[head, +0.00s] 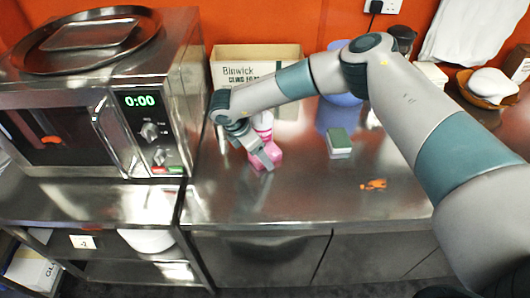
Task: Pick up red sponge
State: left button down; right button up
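I cannot make out a clearly red sponge. A pink object (274,152), perhaps a bottle with a white band, stands on the steel counter, partly hidden by my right gripper (262,157). That gripper points down at the object's left front side, and I cannot tell whether it touches it or how far its fingers are apart. A block-shaped sponge with a dark green top and pale sides (338,143) lies on the counter to the right of the gripper. A small flat orange patch (374,184) lies nearer the front edge. My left gripper is out of view.
A steel microwave (180,105) with trays on top stands close on the left. A cardboard box (258,52) and a blue round item (342,98) are behind the arm. A bowl (462,90) is at the back right. The counter's front middle is clear.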

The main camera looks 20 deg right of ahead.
dwell(0.4)
jog(key=c, duration=1.1)
